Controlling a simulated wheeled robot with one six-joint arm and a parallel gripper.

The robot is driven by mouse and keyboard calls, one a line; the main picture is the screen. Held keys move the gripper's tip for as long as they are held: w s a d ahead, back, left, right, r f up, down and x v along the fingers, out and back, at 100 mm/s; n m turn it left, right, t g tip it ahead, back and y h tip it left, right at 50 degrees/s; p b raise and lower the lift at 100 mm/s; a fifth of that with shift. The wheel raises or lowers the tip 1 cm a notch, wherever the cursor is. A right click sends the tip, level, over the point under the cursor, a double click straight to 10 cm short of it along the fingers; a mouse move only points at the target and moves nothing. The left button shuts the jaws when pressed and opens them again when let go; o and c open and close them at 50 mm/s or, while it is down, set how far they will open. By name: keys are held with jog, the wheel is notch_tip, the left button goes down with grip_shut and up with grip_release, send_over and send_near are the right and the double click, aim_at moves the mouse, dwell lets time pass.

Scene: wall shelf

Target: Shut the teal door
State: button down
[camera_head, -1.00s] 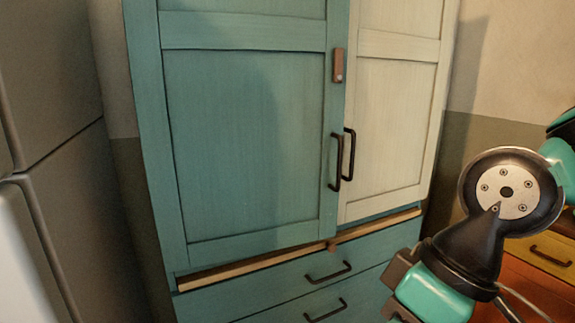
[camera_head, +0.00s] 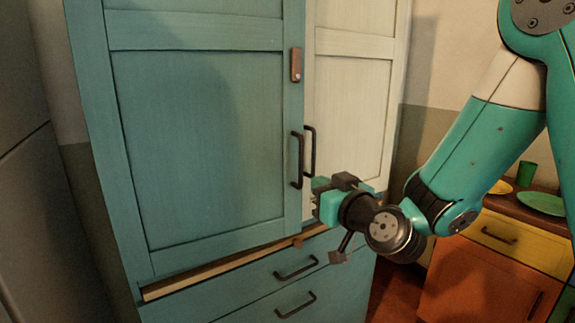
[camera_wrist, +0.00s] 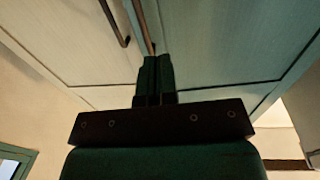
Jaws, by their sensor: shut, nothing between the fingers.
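The teal door (camera_head: 205,150) is the left door of the tall cabinet. Its dark handle (camera_head: 297,160) is near its right edge. That edge stands slightly in front of the cream door (camera_head: 350,110), so the teal door looks a little ajar; the exact gap cannot be judged. My gripper (camera_head: 321,185) is shut and empty, just right of the handles, in front of the cream door's lower part. In the wrist view the shut fingers (camera_wrist: 155,75) point at the doors near a dark seam; contact cannot be told.
The cream door's handle (camera_head: 310,150) is close beside the teal one. A brown latch piece (camera_head: 296,65) sits on the teal door's edge. Drawers (camera_head: 290,285) are below. A grey appliance (camera_head: 30,200) stands left. A counter with a green plate (camera_head: 540,203) is right.

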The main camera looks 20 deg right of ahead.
jog(key=p, duration=1.3)
send_near(283, 163)
jog(key=x, duration=0.5)
jog(key=shift+a+r, duration=0.1)
jog(key=shift+r, duration=0.3)
jog(key=shift+p+x, duration=0.95)
jog(key=shift+p, duration=0.1)
jog(key=shift+w+f+p, duration=0.25)
jog(key=shift+f+p, duration=0.05)
jog(key=shift+f, duration=0.05)
